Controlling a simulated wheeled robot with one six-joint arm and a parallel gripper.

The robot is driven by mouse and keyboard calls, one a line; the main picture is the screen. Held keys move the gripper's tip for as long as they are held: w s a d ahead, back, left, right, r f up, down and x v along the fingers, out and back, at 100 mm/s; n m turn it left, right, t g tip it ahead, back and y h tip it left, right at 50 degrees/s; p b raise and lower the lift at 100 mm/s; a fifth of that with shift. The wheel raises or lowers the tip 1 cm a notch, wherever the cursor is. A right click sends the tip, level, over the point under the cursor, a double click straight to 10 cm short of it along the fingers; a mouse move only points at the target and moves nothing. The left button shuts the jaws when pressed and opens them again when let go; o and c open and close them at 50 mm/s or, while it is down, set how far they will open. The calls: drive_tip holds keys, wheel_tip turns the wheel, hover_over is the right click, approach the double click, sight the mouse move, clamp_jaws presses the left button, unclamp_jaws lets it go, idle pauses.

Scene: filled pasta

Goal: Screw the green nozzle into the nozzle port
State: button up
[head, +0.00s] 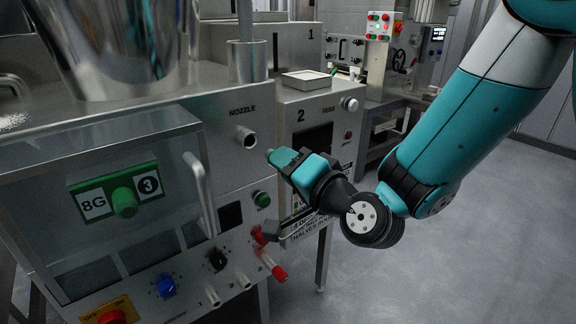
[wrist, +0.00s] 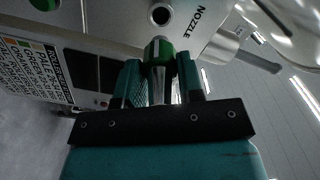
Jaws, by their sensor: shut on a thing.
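The green nozzle (wrist: 158,51) is held between the two teal fingers of my gripper (wrist: 160,75) in the wrist view. In the head view, the nozzle's green end (head: 281,156) sticks out to the left from my gripper (head: 300,165). The nozzle port (head: 247,138) is a round metal stub with a dark hole under the NOZZLE label on the machine's front. In the wrist view, the port (wrist: 161,15) lies just beyond the nozzle's tip, with a gap between them. In the head view, the nozzle is right of and slightly below the port, apart from it.
A clear-fronted cover (head: 110,215) with a metal handle (head: 199,190) is left of the port. A green button (head: 262,199) and a red-tipped lever (head: 272,265) are below it. Box 2 (head: 310,110) stands behind my gripper. Open floor (head: 440,250) lies to the right.

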sight(270, 150)
drive_tip(key=p+x, duration=0.3)
drive_tip(key=shift+w+a+r, duration=0.15)
drive_tip(key=shift+w+r, duration=0.05)
drive_tip(key=shift+r, duration=0.1)
drive_tip(key=shift+f+p+x, duration=0.2)
drive_tip(key=shift+p+x, duration=0.65)
drive_tip(key=shift+p, duration=0.15)
drive_tip(key=shift+p+x, duration=1.25)
drive_tip(key=shift+p, duration=0.5)
idle(1.1)
drive_tip(key=o, duration=1.3)
drive_tip(key=shift+f, duration=0.1)
